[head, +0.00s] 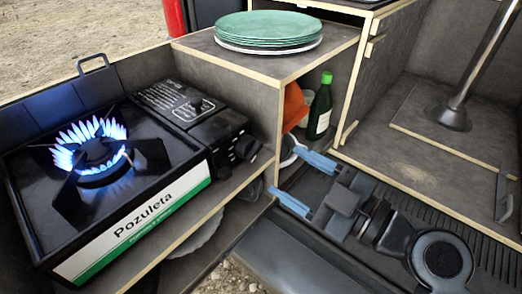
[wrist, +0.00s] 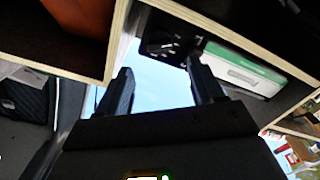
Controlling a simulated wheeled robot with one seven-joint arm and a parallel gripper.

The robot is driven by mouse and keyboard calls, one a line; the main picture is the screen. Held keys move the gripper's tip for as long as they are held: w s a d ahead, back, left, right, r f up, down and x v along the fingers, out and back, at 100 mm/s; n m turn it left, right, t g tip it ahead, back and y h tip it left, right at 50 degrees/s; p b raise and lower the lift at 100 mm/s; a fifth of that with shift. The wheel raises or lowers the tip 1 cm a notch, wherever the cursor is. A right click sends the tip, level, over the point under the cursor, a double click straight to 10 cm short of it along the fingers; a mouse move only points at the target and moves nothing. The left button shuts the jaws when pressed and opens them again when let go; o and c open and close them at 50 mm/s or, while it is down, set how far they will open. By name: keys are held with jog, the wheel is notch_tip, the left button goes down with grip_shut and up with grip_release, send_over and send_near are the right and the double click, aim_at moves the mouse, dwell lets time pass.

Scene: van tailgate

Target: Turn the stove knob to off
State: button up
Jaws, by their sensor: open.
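The black camping stove (head: 180,160) stands on the left shelf in the head view, its burner lit with a ring of blue flame (head: 90,145). The dark stove knob (head: 245,147) is on the stove's right end. My gripper (head: 283,169) is open and empty, its two blue-lit fingers pointing left towards that end, apart from the knob. In the wrist view my gripper (wrist: 158,66) shows both dark fingers spread, with the stove's dark end panel (wrist: 168,40) beyond them. A round shape there may be the knob, but it is too dark to be sure.
A wooden cabinet (head: 265,65) with green plates (head: 268,27) on top stands just behind my gripper. A green bottle (head: 320,105) and an orange object (head: 294,104) are inside it. The shelf edge (head: 190,235) runs below the stove. The right compartment floor is mostly clear.

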aim_at(256, 152)
jog(key=p+x, duration=0.1)
jog(key=x, duration=0.6)
jog(key=shift+w+a, duration=0.15)
jog(key=shift+a, duration=0.1)
jog(key=shift+c, duration=0.2)
jog(key=c, duration=1)
